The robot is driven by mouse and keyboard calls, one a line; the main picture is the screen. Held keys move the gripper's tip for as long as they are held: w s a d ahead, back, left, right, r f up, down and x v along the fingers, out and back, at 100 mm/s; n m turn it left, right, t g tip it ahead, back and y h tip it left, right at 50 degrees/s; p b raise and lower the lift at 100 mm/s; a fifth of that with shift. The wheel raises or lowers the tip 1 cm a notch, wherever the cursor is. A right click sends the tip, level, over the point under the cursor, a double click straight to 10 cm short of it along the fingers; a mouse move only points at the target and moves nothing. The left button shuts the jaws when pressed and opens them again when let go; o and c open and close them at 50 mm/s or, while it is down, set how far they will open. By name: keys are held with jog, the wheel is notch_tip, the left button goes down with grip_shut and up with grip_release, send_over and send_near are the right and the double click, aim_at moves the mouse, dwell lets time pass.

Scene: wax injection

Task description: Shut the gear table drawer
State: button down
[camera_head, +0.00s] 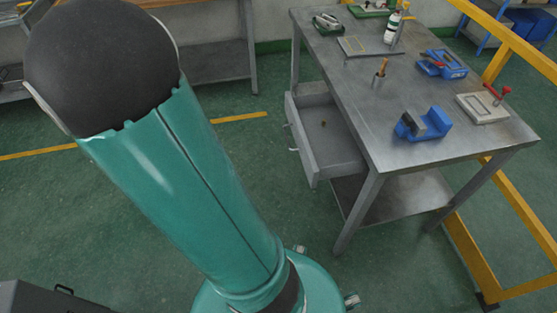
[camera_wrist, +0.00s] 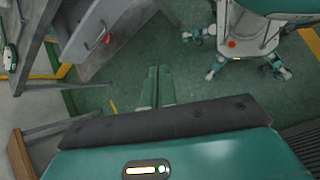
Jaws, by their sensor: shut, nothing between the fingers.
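The gear table (camera_head: 400,120) is a grey metal table at the right in the head view. Its grey drawer (camera_head: 335,148) stands pulled out on the left side, with pale handle ends on its front. A small brown item lies inside. The gripper is not visible in the head view.
Blue vises (camera_head: 424,124), a red-handled clamp (camera_head: 485,104) and a bottle (camera_head: 392,27) stand on the table. Yellow rails (camera_head: 515,50) run along its right. A grey bench (camera_head: 215,60) is behind.

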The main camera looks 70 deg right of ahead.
jog(key=s+d+f+n+g+h, duration=0.1)
jog(key=s+d+f+n+g, duration=0.1)
jog(key=s+d+f+g, duration=0.45)
jog(key=n+g+h, duration=0.2)
jog(key=n+h, duration=0.1)
jog(key=h, duration=0.1)
send_near(309, 172)
jog(key=x, duration=0.6)
jog(key=shift+s+d+r, duration=0.1)
jog(key=shift+s+d, duration=0.05)
jog(key=shift+s, duration=0.25)
jog(key=shift+s, duration=0.1)
jog(key=x, duration=1.8)
jog(key=shift+x, duration=0.8)
jog(key=shift+s, duration=0.25)
jog(key=shift+w, duration=0.4)
jog(key=v, duration=1.4)
jog(key=shift+w, duration=0.1)
